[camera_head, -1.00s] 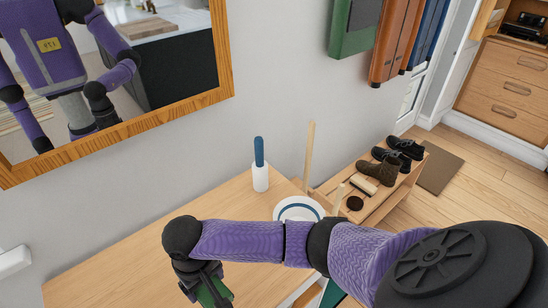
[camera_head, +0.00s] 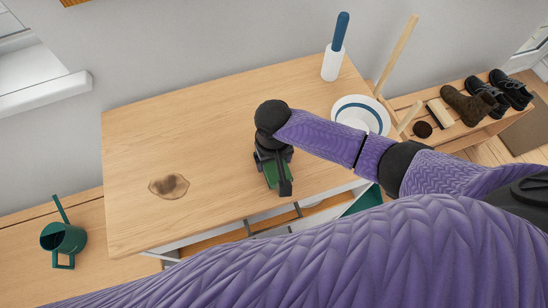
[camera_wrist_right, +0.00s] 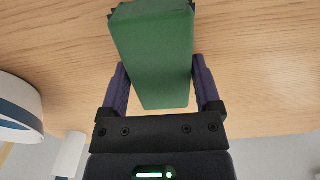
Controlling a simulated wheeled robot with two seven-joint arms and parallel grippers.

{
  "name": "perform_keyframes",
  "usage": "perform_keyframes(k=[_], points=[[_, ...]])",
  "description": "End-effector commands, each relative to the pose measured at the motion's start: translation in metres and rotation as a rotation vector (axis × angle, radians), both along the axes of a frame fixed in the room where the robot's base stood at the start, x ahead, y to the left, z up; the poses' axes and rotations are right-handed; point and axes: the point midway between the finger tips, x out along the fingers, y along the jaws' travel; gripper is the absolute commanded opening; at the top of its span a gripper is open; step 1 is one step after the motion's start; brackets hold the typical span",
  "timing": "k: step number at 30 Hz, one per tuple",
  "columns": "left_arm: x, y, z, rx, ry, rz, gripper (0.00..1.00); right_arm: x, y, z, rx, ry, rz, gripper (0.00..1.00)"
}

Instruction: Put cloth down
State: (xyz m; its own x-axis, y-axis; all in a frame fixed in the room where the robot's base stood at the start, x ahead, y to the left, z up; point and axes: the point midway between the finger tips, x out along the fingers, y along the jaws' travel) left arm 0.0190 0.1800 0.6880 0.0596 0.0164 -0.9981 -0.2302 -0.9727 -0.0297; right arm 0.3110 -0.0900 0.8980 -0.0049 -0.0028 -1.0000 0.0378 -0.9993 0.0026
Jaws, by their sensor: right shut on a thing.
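I cannot tell whether the cloth touches the tabletop. A brown stain (camera_head: 168,186) is on the table, to the left of the cloth and apart from it. My left gripper is not in view.
A white bowl with a blue ring (camera_head: 361,113) and a blue-handled white brush or roller (camera_head: 336,48) stand at the table's right. A green watering can (camera_head: 64,238) is at the left on a lower wooden surface. A shoe rack (camera_head: 458,133) stands right. The middle tabletop is clear.

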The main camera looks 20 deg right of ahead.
Motion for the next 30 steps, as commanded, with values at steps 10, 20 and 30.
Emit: perform_keyframes(k=[10,20,30], points=[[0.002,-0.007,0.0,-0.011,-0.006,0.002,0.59,0.0,0.0,-0.002,0.0,0.001,-0.001,1.0],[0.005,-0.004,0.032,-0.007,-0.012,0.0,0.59,0.001,0.0,0.07,0.002,-0.003,0.001,1.0],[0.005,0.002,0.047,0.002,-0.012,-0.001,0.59,0.001,0.001,0.121,0.001,0.0,0.0,1.0]])
